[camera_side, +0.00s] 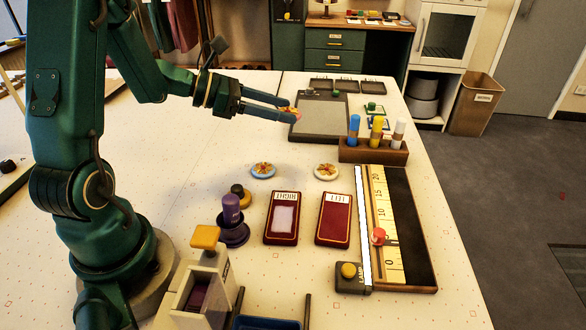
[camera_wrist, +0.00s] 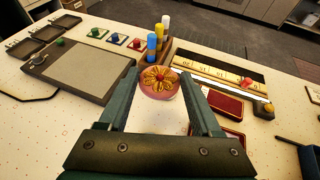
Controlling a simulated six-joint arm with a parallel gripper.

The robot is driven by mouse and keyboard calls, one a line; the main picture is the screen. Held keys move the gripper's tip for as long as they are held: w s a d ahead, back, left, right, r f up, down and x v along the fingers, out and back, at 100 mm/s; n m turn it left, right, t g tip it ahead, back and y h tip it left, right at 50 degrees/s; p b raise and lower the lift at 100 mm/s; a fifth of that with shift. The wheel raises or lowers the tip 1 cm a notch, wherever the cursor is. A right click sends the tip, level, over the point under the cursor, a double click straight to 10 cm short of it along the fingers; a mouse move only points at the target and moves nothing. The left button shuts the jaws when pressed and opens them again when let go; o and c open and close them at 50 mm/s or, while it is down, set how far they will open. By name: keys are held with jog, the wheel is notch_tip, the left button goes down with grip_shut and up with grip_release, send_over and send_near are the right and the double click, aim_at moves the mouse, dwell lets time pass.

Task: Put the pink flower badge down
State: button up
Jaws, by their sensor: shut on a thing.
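The pink flower badge (camera_wrist: 160,82) is round, with a pink rim and a yellow-orange flower. My gripper (camera_wrist: 160,90) is shut on it, with one finger on either side of the badge in the wrist view. In the side view my gripper (camera_side: 289,112) holds the badge at its fingertips, above the table and near the grey board's left edge. The badge is small and partly hidden by the fingers there. A blue-rimmed flower badge (camera_side: 263,170) and a cream-rimmed flower badge (camera_side: 327,171) lie apart on the table.
The grey board (camera_side: 323,127) lies behind the wooden rack (camera_side: 373,155) of blue, yellow and white markers. Two dark red pads, labelled RIGHT (camera_side: 283,230) and LEFT (camera_side: 334,231), lie in front. A ruler board (camera_side: 396,230) is at the right. The table's left middle is clear.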

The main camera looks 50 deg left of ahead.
aim_at(284, 175)
jog(key=f, duration=0.1)
jog(key=d+f, duration=0.1)
jog(key=f, duration=0.1)
jog(key=shift+d+f, duration=0.15)
jog(key=shift+f, duration=0.15)
jog(key=shift+f, duration=4.75)
jog(key=shift+f, duration=0.1)
jog(key=shift+f, duration=0.15)
jog(key=o, duration=1.3)
